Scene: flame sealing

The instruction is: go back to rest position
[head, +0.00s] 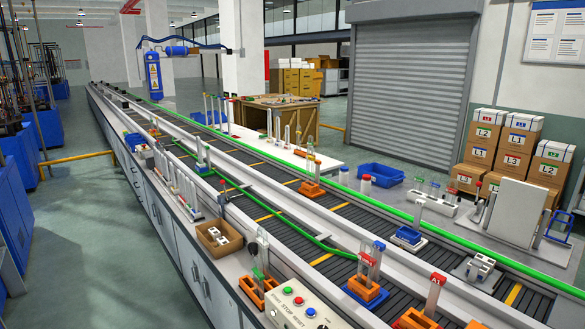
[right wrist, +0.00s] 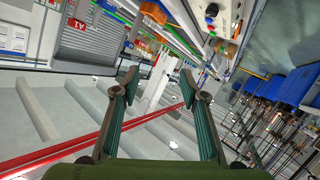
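My right gripper (right wrist: 160,76) shows in the right wrist view with its two fingers spread apart and nothing between them. Behind the gap are the hall's ceiling beams, red pipes and a white pillar, so the wrist view is rolled over. Neither gripper shows in the head view, and the left one is in no frame. In the head view, an orange and blue holder with glass tubes (head: 367,288) stands on the conveyor. Another orange holder with tubes (head: 311,187) is farther along.
The conveyor (head: 290,222) runs diagonally with a green guide rail. A control box with colored buttons (head: 298,306), a cardboard box (head: 212,246) and an orange tube rack (head: 257,290) line its near side. Stacked cartons (head: 510,150) and a metal stand (head: 515,212) are on the right.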

